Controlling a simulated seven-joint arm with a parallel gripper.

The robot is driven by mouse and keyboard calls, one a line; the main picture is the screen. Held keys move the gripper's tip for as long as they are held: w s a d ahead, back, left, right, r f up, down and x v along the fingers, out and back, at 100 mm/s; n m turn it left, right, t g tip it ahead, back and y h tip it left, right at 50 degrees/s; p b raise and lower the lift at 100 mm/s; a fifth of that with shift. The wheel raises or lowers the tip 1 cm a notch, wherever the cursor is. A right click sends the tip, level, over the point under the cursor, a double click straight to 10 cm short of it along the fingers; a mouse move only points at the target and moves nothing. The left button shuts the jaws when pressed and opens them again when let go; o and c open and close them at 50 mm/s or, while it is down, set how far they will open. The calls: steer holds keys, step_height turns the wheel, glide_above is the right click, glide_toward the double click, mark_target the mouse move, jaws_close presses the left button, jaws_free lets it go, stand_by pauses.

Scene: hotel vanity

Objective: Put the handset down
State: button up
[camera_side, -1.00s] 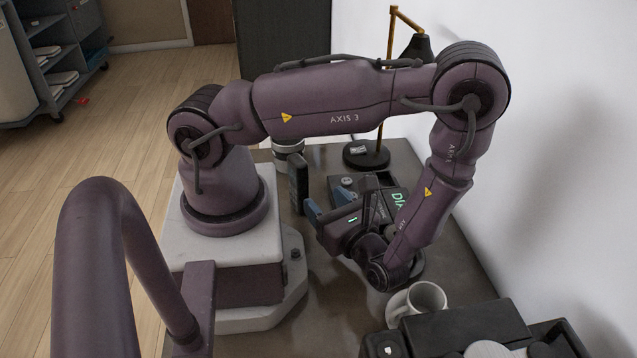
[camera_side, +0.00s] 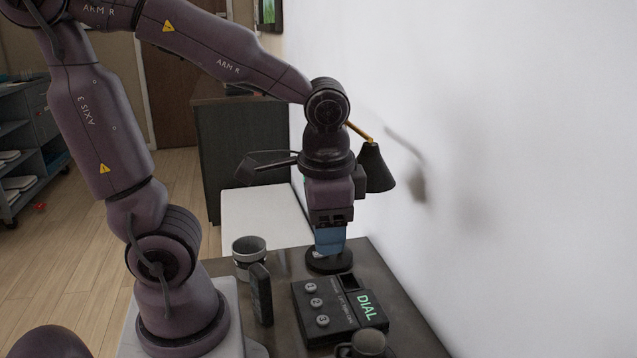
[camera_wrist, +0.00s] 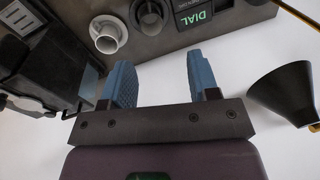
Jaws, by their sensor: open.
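The desk phone (camera_side: 325,309) with its lit DIAL panel lies on the dark counter in the side view; part of it shows at the top of the wrist view (camera_wrist: 205,14). A dark slab that looks like the handset (camera_side: 261,294) stands upright on the counter, left of the phone and apart from it. My gripper (camera_side: 329,252) is raised beyond the phone, its blue fingers seen nearly edge-on. In the wrist view my gripper (camera_wrist: 163,78) is open, with nothing between its fingers. I cannot make out the handset in the wrist view.
A grey-white pot (camera_side: 249,259) stands behind the slab. A lamp with a black shade (camera_side: 375,168) is close beside my wrist, against the white wall. The wrist view shows a white mug (camera_wrist: 107,36) and a black machine (camera_wrist: 40,62) at left.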

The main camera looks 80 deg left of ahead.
step_height(320, 180, up, 6)
steer(key=s+n+t+h, duration=0.1)
steer(key=t, duration=0.4)
steer(key=shift+s+d+r+n, duration=0.15)
steer(key=shift+d+r+n, duration=0.05)
steer(key=shift+d+n, duration=0.1)
